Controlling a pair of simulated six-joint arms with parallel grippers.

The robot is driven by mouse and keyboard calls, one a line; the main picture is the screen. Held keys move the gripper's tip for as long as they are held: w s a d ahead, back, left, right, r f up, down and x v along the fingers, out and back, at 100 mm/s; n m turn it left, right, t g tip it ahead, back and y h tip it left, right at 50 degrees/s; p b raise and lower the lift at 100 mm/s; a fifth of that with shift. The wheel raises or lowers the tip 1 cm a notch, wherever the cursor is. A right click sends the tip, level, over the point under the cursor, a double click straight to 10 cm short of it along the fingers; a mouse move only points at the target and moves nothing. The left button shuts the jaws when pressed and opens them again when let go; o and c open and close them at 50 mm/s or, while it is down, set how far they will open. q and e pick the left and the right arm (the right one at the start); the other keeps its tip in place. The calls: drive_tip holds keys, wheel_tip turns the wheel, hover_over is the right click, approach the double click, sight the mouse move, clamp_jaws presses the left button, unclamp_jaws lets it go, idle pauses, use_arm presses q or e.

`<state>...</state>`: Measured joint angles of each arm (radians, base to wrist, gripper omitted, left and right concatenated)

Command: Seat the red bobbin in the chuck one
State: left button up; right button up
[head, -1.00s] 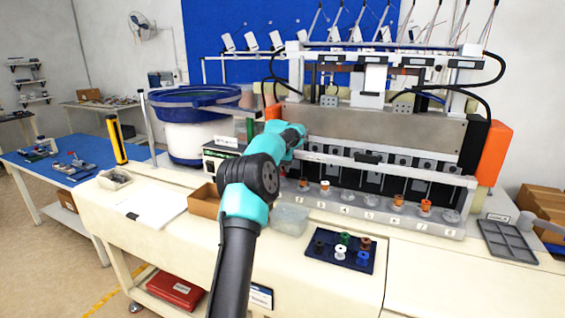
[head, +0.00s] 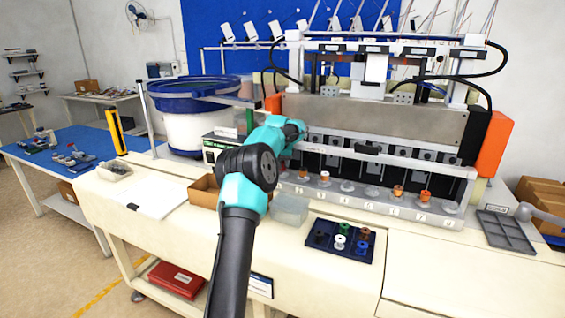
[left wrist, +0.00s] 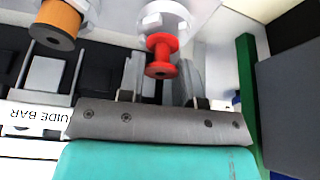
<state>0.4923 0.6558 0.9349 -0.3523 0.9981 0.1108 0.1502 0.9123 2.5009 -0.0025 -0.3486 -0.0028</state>
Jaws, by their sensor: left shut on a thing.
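The red bobbin (left wrist: 161,56) is in the left wrist view, between the fingers of my left gripper (left wrist: 161,72), which is shut on it. A white ring-shaped chuck (left wrist: 165,18) is right at the bobbin's far end in that view. I cannot tell whether the bobbin is on the chuck or just in front of it. In the head view my left arm reaches the left end of the machine's row of chucks. There my arm hides the fingers, the red bobbin and the end chuck. My right gripper is not in view.
An orange bobbin (left wrist: 58,22) stands on the neighbouring chuck, and the guide bar (left wrist: 35,112) runs close by. More orange bobbins (head: 424,196) sit along the row. A dark blue tray (head: 318,251) holds several bobbins. A clear bin (head: 290,210) and a grey tray (head: 507,232) stand on the bench.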

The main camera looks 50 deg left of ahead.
use_arm(q)
drive_tip(key=shift+f, duration=0.65)
idle(0.8)
drive_tip(key=o, duration=0.6)
drive_tip(key=shift+r, duration=0.15)
drive_tip(key=shift+v, duration=5.45)
drive_tip(key=shift+d, duration=0.1)
